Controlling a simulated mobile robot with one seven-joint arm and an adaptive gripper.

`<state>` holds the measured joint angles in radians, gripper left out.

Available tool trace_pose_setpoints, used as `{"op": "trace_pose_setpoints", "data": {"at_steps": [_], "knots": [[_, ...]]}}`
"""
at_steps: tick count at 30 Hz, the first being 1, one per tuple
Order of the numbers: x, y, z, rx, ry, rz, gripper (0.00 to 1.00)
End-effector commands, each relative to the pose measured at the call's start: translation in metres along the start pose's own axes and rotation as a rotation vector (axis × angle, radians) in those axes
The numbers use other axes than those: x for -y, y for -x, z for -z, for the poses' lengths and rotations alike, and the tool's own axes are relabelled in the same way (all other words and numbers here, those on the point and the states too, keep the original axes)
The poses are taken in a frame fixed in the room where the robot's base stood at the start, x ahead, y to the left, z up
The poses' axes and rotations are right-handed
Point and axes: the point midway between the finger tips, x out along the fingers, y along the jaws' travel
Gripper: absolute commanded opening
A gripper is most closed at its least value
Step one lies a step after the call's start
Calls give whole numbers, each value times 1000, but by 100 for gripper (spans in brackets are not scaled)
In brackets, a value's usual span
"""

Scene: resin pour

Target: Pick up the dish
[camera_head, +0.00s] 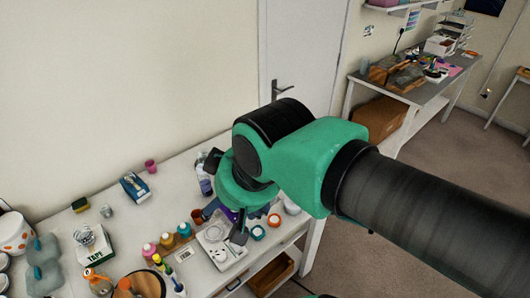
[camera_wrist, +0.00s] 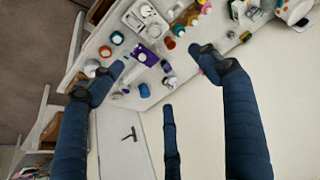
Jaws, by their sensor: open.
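I cannot tell for certain which thing is the dish. A small round white item (camera_head: 292,208), possibly the dish, lies near the right end of the white table, partly hidden by my arm; it also seems to show in the wrist view (camera_wrist: 93,67), beside a finger. My gripper (camera_wrist: 165,62) is open and empty, its dark fingers spread wide above the table. In the head view my gripper (camera_head: 226,200) is partly hidden by its own wrist and hangs over the table's right part.
A white scale (camera_head: 216,244), bottles (camera_head: 150,250) and a tape box (camera_head: 92,246) crowd the table (camera_head: 115,200). A door (camera_head: 300,60) stands behind. A second bench (camera_head: 425,90) is at far right.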

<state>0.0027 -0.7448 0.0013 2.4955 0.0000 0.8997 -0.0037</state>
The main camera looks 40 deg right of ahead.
Motion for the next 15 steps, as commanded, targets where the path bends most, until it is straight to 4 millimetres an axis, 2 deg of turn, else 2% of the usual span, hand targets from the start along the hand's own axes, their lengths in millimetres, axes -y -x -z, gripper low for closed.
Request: {"op": "trace_pose_setpoints", "data": {"at_steps": [5, 8, 15], "knots": [[-6, 0, 16, 16, 4, -8, 76], [-12, -2, 32, 31, 9, -16, 76], [-38, -13, 84, 82, 27, -38, 76]]}}
